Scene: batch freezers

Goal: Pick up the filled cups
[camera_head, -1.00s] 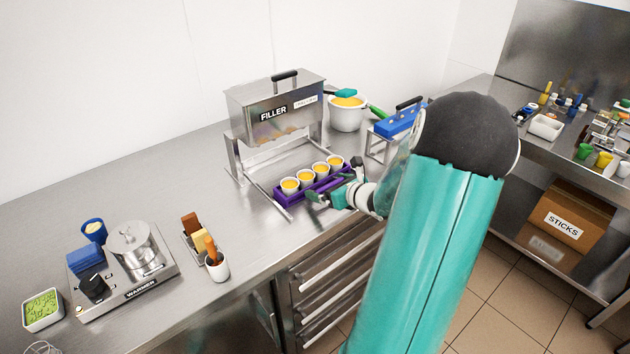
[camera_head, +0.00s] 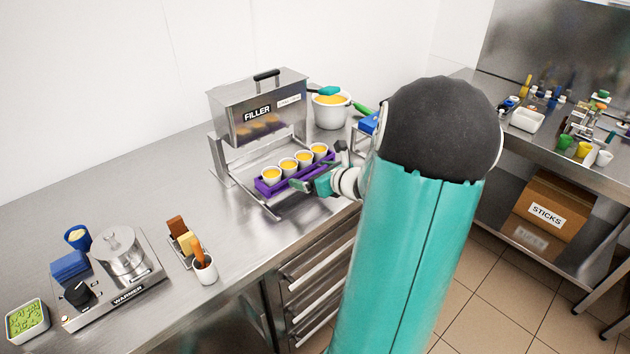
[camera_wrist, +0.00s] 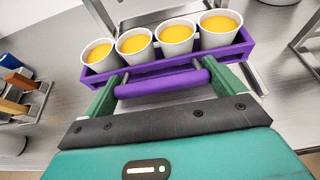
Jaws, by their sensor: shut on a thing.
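Several white cups filled with yellow-orange liquid (camera_head: 288,166) stand upright in a row in a purple carrier (camera_head: 268,190) in front of the filler (camera_head: 258,108). In the wrist view the cups (camera_wrist: 176,37) sit in the purple carrier (camera_wrist: 243,47), which has a purple bar handle (camera_wrist: 162,84) along its near side. My gripper (camera_wrist: 160,86) is shut on this handle, with a green finger at each end of it. In the head view my gripper (camera_head: 300,184) is at the carrier's near side, partly hidden by my arm.
A white pot (camera_head: 330,112) and a blue item (camera_head: 368,124) stand right of the filler. The sticks box (camera_head: 545,215) is on a lower shelf.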

